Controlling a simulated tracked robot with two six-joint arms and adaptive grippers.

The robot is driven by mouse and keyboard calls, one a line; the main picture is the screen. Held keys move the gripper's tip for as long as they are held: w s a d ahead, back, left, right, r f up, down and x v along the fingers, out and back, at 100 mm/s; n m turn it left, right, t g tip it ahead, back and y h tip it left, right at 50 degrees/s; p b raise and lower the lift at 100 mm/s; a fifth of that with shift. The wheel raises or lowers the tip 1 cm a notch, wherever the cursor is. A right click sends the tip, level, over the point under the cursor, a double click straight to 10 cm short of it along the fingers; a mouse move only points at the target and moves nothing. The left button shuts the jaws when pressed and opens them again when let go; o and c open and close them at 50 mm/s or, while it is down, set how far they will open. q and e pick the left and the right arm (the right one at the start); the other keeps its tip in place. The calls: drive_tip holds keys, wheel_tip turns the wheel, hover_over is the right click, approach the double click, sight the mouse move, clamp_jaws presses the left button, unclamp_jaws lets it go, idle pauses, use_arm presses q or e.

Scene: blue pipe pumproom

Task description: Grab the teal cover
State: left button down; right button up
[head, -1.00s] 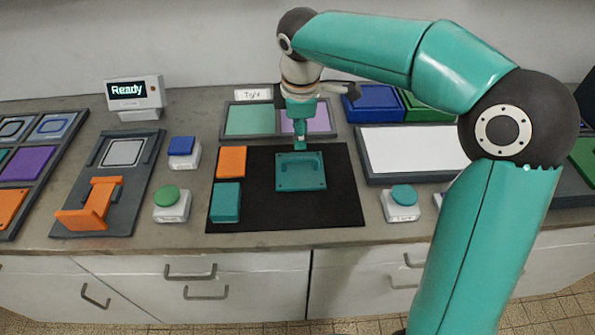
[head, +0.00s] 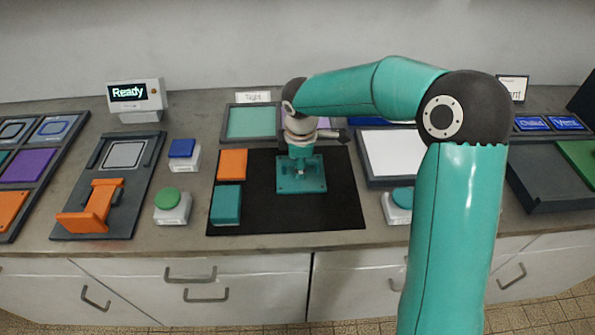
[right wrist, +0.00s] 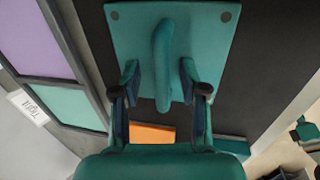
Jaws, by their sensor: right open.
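The teal cover (head: 314,186) is a flat square plate with a raised bar handle, lying on the black mat (head: 285,215). In the right wrist view the cover (right wrist: 215,35) fills the top, and its handle (right wrist: 162,60) runs toward me. My right gripper (head: 300,168) is over the cover and hides part of it in the head view. In the right wrist view the right gripper (right wrist: 160,80) is open, one finger on each side of the handle, with gaps showing between. Whether the fingers touch the plate is unclear. My left gripper is not in view.
An orange block (head: 231,164) and a teal block (head: 226,204) lie on the mat's left side. A green button (head: 167,199) and a blue button (head: 182,147) stand further left. A white panel (head: 393,154) lies right of the mat. A "Ready" display (head: 127,93) stands behind.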

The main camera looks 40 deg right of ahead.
clamp_jaws()
drive_tip(key=shift+r, duration=0.1)
idle(0.5)
